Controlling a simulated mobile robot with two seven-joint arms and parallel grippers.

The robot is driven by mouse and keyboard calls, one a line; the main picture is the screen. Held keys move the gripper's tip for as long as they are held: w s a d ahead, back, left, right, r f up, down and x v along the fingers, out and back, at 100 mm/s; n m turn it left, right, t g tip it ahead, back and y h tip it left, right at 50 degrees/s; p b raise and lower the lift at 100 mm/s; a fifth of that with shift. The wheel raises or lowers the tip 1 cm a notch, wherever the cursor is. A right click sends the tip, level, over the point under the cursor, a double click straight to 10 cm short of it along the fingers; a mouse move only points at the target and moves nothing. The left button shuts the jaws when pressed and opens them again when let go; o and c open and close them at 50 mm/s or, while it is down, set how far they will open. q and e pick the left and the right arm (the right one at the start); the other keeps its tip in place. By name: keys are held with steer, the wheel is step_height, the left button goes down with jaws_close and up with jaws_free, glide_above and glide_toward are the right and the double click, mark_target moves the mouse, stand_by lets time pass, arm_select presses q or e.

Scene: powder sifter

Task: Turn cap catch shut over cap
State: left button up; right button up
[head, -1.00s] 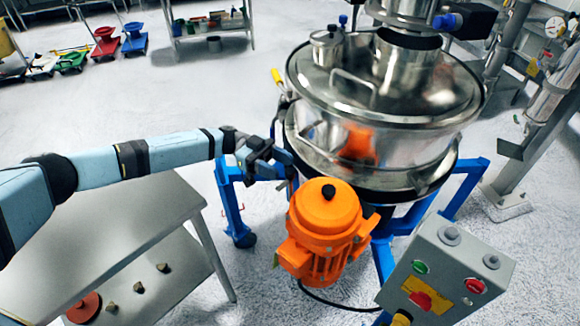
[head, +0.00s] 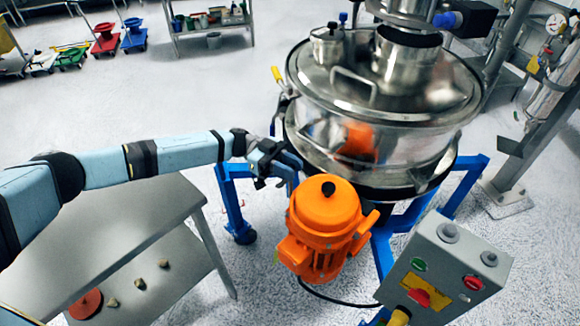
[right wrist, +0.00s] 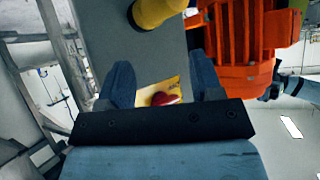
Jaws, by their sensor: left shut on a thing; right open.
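My left gripper (head: 284,167) is at the left side of the steel sifter (head: 385,140), just above and left of the orange motor (head: 324,218). It is shut on a small dark part there, which I take to be the cap catch. The fingers and wrist hide most of that part, and I cannot make out the cap or how far the catch is turned. My right gripper (right wrist: 160,62) is open and empty in the right wrist view, in front of the grey control box. It is not visible in the head view.
The control box (head: 448,262) with a red switch stands at the lower right. Blue frame legs (head: 232,205) hold the sifter. A grey table (head: 150,215) lies below my left arm, with several small lumps on its lower shelf.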

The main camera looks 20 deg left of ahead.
arm_select(q)
steer(key=shift+s+r+n+t+h+p, duration=0.15)
steer(key=shift+n+t+p, duration=0.35)
steer(key=shift+t+p, duration=0.35)
steer(key=shift+w+r+n+t+h+p, duration=0.15)
steer(key=shift+n+t+p, duration=0.45)
steer(key=shift+p, duration=0.3)
steer(key=n+t+p, duration=0.2)
steer(key=t, duration=0.1)
steer(key=n+t+y+p, duration=0.1)
steer(key=n+t+p, duration=0.1)
steer(key=t, duration=0.1)
steer(key=n+t+y+p, duration=0.1)
steer(key=n+t+p, duration=0.1)
steer(key=t+p, duration=0.1)
steer(key=shift+s+f+t, duration=0.2)
steer(key=shift+t, duration=0.25)
steer(key=n+t+y+p, duration=0.1)
steer(key=n+t+y, duration=0.1)
steer(key=n+t, duration=0.1)
steer(key=shift+f, duration=0.1)
steer(key=n+t+y+p, duration=0.1)
steer(key=n+t+y, duration=0.1)
steer(key=shift+t+y, duration=0.3)
steer(key=shift+t, duration=0.1)
steer(key=shift+w+n+t+y, duration=0.1)
steer(key=shift+n+t+y, duration=0.65)
steer(key=shift+y, duration=0.35)
steer(key=shift+n, duration=0.25)
steer(key=o, duration=0.9)
